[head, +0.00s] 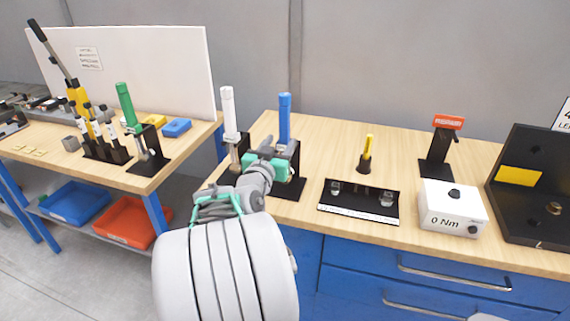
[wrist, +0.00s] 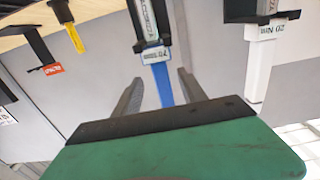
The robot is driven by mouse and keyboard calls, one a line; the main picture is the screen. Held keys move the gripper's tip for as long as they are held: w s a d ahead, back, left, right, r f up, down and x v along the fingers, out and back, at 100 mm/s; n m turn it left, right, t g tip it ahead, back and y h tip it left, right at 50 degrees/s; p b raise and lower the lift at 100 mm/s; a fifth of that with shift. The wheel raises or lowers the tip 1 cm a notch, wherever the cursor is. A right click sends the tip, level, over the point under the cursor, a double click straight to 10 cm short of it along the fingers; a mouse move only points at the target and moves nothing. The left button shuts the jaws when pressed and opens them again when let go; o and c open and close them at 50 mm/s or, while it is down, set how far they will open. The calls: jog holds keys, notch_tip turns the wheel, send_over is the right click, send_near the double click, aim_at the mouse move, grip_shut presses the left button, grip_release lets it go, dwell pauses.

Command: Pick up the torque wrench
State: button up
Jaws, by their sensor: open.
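Several upright wrenches show; I cannot tell which one the task means. A blue-handled wrench (head: 284,115) stands in a black stand on the right bench, and its blue handle (wrist: 162,84) lies between my fingers in the wrist view. A white-handled wrench (head: 228,112) stands just left of it; in the wrist view it is at the right (wrist: 260,70), labelled 20 Nm. A green-handled wrench (head: 125,102) stands on the left table. My gripper (wrist: 158,90) is open around the blue handle's line, with no visible contact. In the head view, my arm hides the blue wrench's lower part.
A black tray (head: 345,216), a yellow-handled tool (head: 367,150), a red-topped stand (head: 440,150) and a white 0 Nm box (head: 440,205) stand to the right. A white panel (head: 150,60) backs the left table. Bare bench (head: 325,150) lies right of the blue wrench.

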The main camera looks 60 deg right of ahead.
aim_at(283, 135)
jog(key=d, duration=0.1)
jog(key=d+p, duration=0.1)
jog(key=d, duration=0.3)
jog(key=shift+w+r, duration=0.15)
jog(key=shift+w, duration=0.25)
jog(key=shift+c, duration=0.4)
grip_shut()
dwell(0.4)
jog(key=shift+r, duration=0.2)
